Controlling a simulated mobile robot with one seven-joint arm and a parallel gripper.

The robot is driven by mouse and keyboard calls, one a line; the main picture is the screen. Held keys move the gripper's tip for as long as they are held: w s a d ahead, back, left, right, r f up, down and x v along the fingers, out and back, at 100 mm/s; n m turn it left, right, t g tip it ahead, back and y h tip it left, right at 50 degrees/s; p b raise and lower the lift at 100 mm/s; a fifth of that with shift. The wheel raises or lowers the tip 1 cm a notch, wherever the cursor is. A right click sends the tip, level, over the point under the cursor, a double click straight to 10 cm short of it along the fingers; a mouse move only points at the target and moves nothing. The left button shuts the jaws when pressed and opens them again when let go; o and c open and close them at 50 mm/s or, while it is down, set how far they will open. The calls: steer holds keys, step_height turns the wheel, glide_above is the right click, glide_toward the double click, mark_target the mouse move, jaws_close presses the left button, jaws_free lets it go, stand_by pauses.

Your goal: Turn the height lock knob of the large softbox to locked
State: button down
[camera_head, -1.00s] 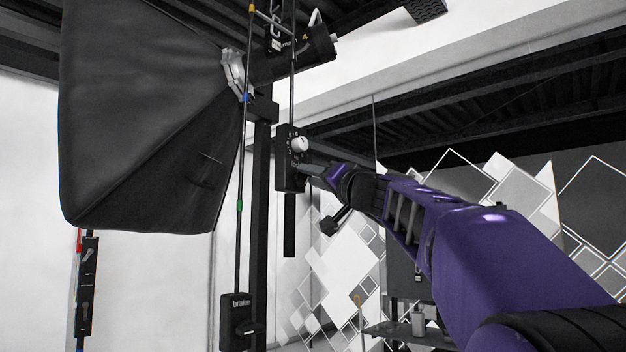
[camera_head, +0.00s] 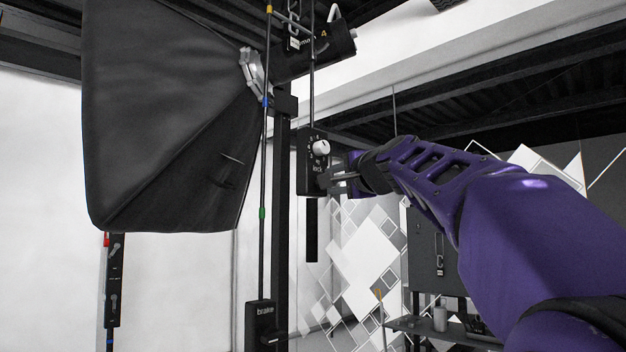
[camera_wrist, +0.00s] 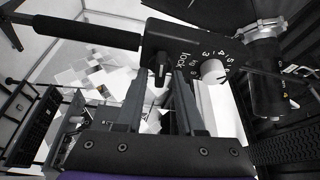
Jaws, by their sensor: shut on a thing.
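The large softbox (camera_head: 165,130) hangs at the left in the head view. To its right hangs a black control box (camera_head: 304,160) marked "lock", with a white dial (camera_head: 320,147). My gripper (camera_head: 328,181) reaches the lower part of this box from the right. In the wrist view the black lock knob (camera_wrist: 161,68) sits beside the "lock" lettering, left of the white dial (camera_wrist: 214,71). My gripper's fingers (camera_wrist: 162,88) are on either side of the black knob, shut on it. The knob's exact angle is hard to tell, as the fingers partly cover it.
A "brake" box (camera_head: 262,325) hangs lower on a thin rod. A dark upright post (camera_head: 279,220) stands behind. Another control strip (camera_head: 115,280) hangs under the softbox. A shelf (camera_head: 440,328) stands at lower right. A black cylinder (camera_wrist: 264,85) is right of the dial.

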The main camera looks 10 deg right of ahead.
steer(key=shift+m, duration=0.6)
steer(key=shift+g, duration=0.3)
steer(key=c, duration=0.9)
jaws_free()
steer(key=shift+f, duration=0.1)
steer(key=shift+o, duration=0.2)
steer(key=shift+s, duration=0.1)
